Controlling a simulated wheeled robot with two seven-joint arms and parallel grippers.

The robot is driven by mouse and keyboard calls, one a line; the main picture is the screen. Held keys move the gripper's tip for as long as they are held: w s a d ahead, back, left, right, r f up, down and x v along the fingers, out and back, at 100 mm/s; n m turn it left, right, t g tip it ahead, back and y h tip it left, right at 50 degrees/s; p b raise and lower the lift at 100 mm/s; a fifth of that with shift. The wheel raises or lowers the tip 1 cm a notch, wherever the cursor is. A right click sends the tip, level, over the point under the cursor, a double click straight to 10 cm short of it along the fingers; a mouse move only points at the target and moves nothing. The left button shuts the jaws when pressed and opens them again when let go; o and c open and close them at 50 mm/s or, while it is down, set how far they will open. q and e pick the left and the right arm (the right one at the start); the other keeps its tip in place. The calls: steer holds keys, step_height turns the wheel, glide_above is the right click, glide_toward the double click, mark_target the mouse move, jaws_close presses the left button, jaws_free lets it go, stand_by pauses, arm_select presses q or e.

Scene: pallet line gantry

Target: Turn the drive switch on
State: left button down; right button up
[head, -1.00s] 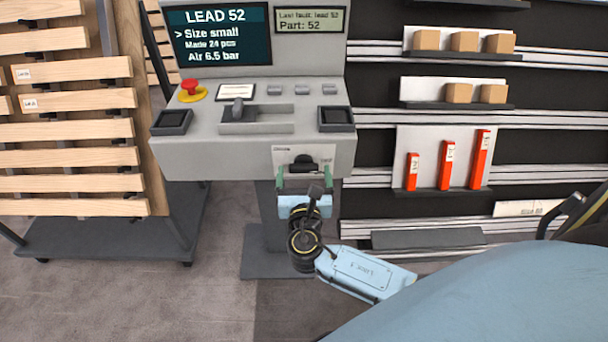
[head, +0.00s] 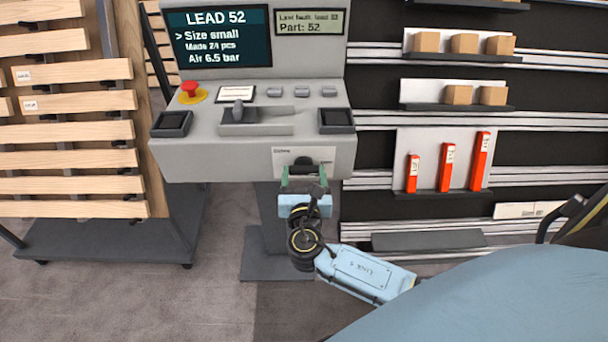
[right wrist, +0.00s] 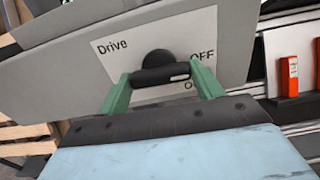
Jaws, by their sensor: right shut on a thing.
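The drive switch (head: 304,161) is a black knob with a bar handle on a white plate on the console's front face. In the right wrist view the switch (right wrist: 158,66) has its bar nearly level, with a white mark at its right end. The plate (right wrist: 118,52) reads "Drive", with "OFF" right of the knob and a second, partly hidden word starting with "O" below it. My right gripper (head: 303,174) is shut on the bar, its green fingers at the bar's two ends. My left gripper is not in view.
The grey console (head: 215,150) carries a red stop button (head: 190,90), a lever (head: 238,108) and screens. A rack of wooden slats (head: 70,130) stands left. Shelves with boxes and red blocks (head: 446,168) stand right.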

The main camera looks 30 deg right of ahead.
steer(key=shift+m, duration=0.5)
steer(key=shift+f+m+b, duration=0.1)
steer(key=shift+m+b, duration=0.2)
steer(key=shift+m, duration=0.4)
steer(key=m+b, duration=0.2)
steer(key=m, duration=0.3)
steer(key=m+b, duration=0.2)
steer(key=m, duration=0.2)
steer(key=shift+f, duration=0.1)
steer(key=m+b, duration=0.3)
steer(key=m, duration=0.2)
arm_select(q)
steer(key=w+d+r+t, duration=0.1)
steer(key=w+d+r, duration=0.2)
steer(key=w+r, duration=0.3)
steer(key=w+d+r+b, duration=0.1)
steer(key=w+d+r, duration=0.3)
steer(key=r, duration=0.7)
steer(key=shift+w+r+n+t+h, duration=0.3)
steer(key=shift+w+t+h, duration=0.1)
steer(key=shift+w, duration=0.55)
arm_select(e)
steer(key=shift+m, duration=0.7)
steer(key=o, duration=1)
steer(key=shift+r, duration=0.2)
